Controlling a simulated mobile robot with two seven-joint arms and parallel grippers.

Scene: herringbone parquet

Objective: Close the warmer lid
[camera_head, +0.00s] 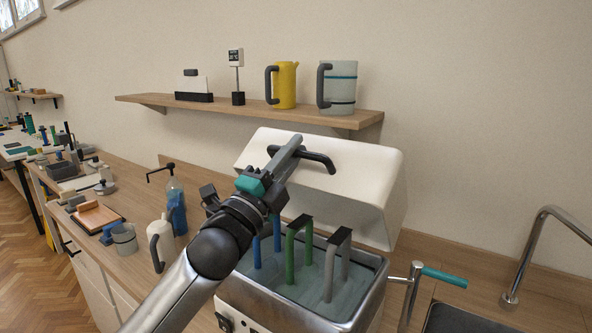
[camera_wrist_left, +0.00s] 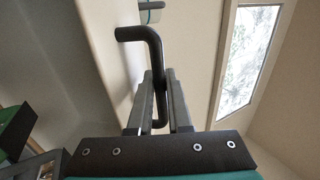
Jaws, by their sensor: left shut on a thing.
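The warmer (camera_head: 262,306) is a metal box with an open top on the counter. Its white lid (camera_head: 365,185) stands raised and tilted back behind the opening. A black bar handle (camera_head: 318,158) is fixed to the lid. My left gripper (camera_head: 292,150) is shut on this handle. In the left wrist view the gripper (camera_wrist_left: 158,95) has its two fingers either side of the black handle (camera_wrist_left: 154,52). Inside the warmer, blue, green and grey handled pieces (camera_head: 290,255) stand upright. My right gripper is not in view.
A shelf (camera_head: 230,112) above holds a yellow jug (camera_head: 287,85) and a grey jug (camera_head: 342,88). A white jug (camera_head: 161,243) and a blue bottle (camera_head: 177,210) stand left of the warmer. A sink (camera_head: 470,320), a teal-handled tap (camera_head: 443,276) and a curved spout (camera_head: 525,250) are on the right.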

